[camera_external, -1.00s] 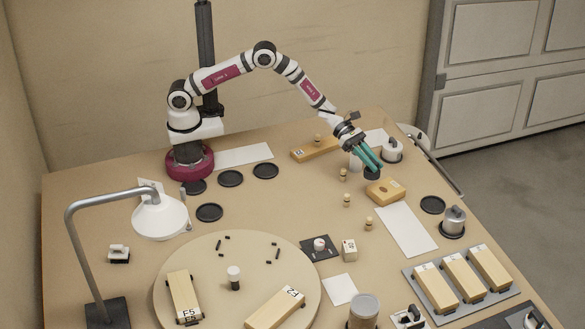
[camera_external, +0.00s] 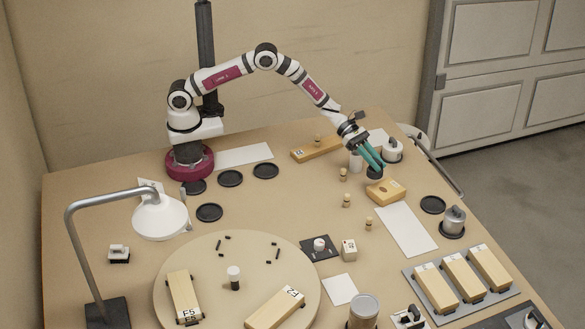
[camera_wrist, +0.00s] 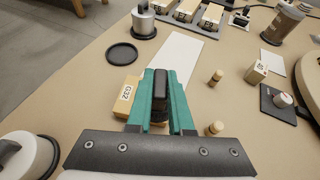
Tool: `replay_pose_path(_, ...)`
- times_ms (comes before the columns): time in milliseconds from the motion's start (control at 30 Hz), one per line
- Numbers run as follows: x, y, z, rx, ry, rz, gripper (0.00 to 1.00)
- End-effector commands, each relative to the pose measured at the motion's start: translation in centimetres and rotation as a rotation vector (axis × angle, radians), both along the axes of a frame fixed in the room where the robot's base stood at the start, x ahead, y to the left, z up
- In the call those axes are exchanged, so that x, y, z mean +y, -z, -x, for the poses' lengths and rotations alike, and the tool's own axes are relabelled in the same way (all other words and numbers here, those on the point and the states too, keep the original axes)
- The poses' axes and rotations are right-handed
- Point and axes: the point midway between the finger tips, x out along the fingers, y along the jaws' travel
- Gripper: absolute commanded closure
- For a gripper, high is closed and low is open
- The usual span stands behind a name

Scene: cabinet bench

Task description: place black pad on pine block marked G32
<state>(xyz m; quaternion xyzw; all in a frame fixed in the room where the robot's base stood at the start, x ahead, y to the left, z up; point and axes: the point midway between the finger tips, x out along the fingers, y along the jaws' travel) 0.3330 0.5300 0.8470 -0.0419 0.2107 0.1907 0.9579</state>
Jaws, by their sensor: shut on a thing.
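The pine block marked G32 (camera_external: 388,192) lies at the right part of the bench. In the wrist view its G32 label faces up on the block (camera_wrist: 124,97), just left of and partly behind my fingers. My gripper (camera_wrist: 161,88) has teal fingers shut on the black pad (camera_wrist: 160,82), a dark upright piece between the fingertips. In the outside view my gripper (camera_external: 374,164) is at the block's far side, with the dark pad (camera_external: 374,173) below its tips. I cannot tell whether the pad touches the block. My fingers and the pad hide part of the block.
Small wooden pegs (camera_external: 347,200) stand left of the block. A white sheet (camera_external: 407,230) lies in front of it, with a black disc (camera_external: 433,205) to the right. A white-and-dark canister (camera_external: 392,150) stands close behind my gripper.

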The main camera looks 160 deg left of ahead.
Motion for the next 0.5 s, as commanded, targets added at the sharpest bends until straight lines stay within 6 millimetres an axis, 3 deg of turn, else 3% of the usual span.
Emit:
replay_pose_path(233, 0.5, 4.0, 0.3, 0.000, 0.000, 0.002, 1.00)
replay_pose_path(500, 0.5, 4.4, 0.3, 0.000, 0.000, -0.001, 1.00)
